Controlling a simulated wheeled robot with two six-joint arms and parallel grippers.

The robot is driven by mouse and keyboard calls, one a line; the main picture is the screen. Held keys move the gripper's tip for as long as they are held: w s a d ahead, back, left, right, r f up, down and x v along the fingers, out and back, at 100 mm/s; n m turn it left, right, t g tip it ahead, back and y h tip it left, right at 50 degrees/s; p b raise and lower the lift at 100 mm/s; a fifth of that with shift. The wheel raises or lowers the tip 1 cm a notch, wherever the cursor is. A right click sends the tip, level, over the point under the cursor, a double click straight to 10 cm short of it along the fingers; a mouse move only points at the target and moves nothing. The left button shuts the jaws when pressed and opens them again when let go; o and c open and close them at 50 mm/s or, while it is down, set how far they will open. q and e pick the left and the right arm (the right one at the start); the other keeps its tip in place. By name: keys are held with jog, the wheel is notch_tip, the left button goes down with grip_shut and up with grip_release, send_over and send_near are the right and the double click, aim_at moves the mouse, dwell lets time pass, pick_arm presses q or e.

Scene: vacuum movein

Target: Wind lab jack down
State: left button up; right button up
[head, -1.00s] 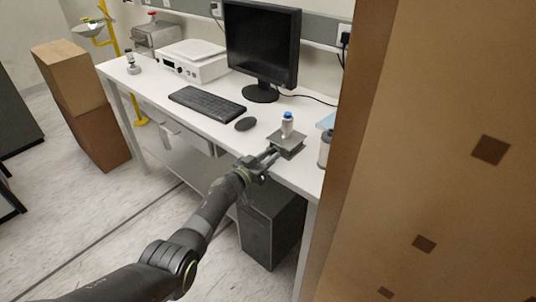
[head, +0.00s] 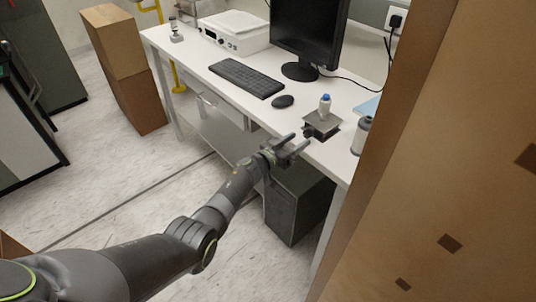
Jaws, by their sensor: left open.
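The lab jack (head: 322,126) is a small dark grey platform near the front edge of the white bench. A small bottle with a blue cap (head: 325,106) stands upright on its top plate. A dark part, perhaps its knob (head: 307,131), shows at the jack's left front side. My left gripper (head: 300,142) reaches in from the lower left. It is open and empty, just in front of the jack near the bench edge, and looks apart from it. The jack's height and inner mechanism are too small to make out. My right gripper is not in view.
A grey container (head: 361,135) stands right of the jack. A mouse (head: 283,101), keyboard (head: 246,78) and monitor (head: 307,35) lie behind and left. A large brown cardboard box (head: 445,170) blocks the right side. A dark cabinet (head: 296,205) stands under the bench.

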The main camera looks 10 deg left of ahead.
pick_arm(q)
jog(key=p+v, duration=0.3)
jog(key=v, duration=1.1)
jog(key=shift+s+a+p, duration=0.2)
jog(key=shift+s+p, duration=0.1)
jog(key=shift+p, duration=0.1)
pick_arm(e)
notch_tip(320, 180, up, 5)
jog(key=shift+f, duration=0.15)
